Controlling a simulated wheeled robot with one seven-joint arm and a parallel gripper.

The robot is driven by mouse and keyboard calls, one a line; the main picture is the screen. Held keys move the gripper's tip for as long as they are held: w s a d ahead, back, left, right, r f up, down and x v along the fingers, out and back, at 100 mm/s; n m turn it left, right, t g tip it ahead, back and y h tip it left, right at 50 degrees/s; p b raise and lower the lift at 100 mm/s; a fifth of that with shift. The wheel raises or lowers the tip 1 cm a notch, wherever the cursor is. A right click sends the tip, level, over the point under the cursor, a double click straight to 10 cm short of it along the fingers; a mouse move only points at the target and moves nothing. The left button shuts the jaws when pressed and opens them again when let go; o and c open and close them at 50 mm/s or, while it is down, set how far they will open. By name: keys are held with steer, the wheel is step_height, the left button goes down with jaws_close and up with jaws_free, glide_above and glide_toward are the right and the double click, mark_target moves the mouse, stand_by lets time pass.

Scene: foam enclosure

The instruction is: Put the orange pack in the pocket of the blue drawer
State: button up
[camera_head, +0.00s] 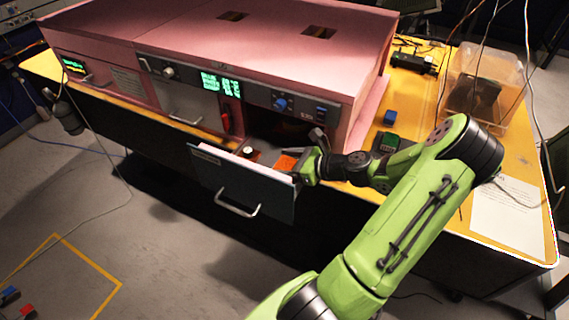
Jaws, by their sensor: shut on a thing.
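The blue drawer (245,186) is pulled out from the pink foam enclosure, its dark front panel and bar handle facing the room. The orange pack (286,163) shows just behind the top edge of the drawer front, at the drawer's right side. My gripper (301,165) comes in from the right and is shut on the orange pack at or just above the drawer's right end. The fingers are small here and partly hidden. The drawer's pocket is mostly hidden behind the front panel, so I cannot tell whether the pack is inside it.
The pink enclosure (200,50) stands behind the drawer, with a dark opening above it. A small white-topped round object (248,151) shows in the drawer. A clear bin (484,85), a green block (389,141) and a blue block (390,117) are on the yellow bench at right.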

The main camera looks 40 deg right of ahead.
steer(key=o, duration=1)
steer(key=shift+f, duration=0.1)
steer(key=shift+s+d+r, duration=0.2)
steer(key=shift+s+r, duration=0.05)
steer(key=shift+s, duration=0.05)
steer(key=p+v, duration=0.2)
steer(key=v, duration=0.9)
steer(key=shift+s, duration=0.15)
steer(key=shift+r, duration=0.1)
